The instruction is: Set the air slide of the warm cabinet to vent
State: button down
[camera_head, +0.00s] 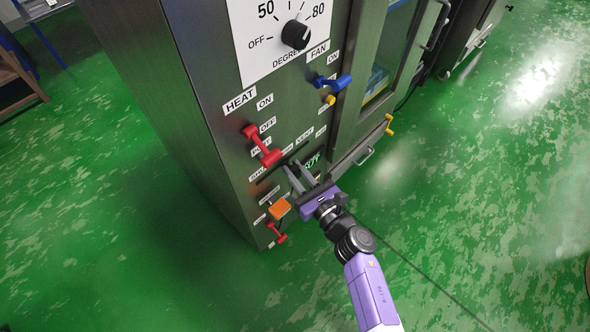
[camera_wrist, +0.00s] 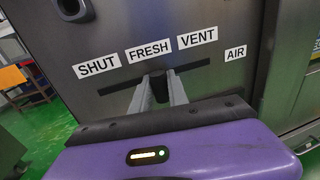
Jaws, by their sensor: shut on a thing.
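The warm cabinet (camera_head: 215,120) has a dark steel front panel. In the wrist view, a slanted dark slot (camera_wrist: 118,89) runs below the labels SHUT (camera_wrist: 97,66), FRESH (camera_wrist: 149,51) and VENT (camera_wrist: 197,37), with AIR (camera_wrist: 235,54) at its right. The air slide's dark knob (camera_wrist: 162,84) stands about below FRESH, left of VENT. My gripper (camera_wrist: 160,92) is shut on this knob, one grey finger on each side.
Above are a red HEAT lever (camera_head: 262,146), a blue FAN lever (camera_head: 333,83) and a black degrees dial (camera_head: 296,34). An orange part (camera_head: 279,208) and a small red lever (camera_head: 277,233) lie close at lower left. A door (camera_head: 385,55) stands right; the green floor (camera_head: 480,220) is clear.

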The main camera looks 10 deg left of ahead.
jog(key=shift+d, duration=0.1)
dwell(0.5)
jog(key=w+d+b, duration=0.1)
jog(key=w, duration=0.1)
jog(key=w+d+b, duration=0.1)
jog(key=w+d, duration=0.1)
jog(key=w+d+b, duration=0.1)
jog(key=w, duration=0.1)
jog(key=shift+d+f, duration=0.1)
jog(key=shift+d, duration=0.2)
jog(key=shift+w+d+r, duration=0.2)
jog(key=shift+w+d, duration=0.15)
jog(key=shift+w, duration=0.05)
jog(key=c, duration=1.3)
grip_release()
jog(key=shift+c, duration=0.2)
jog(key=shift+o, duration=0.3)
jog(key=shift+f, duration=0.1)
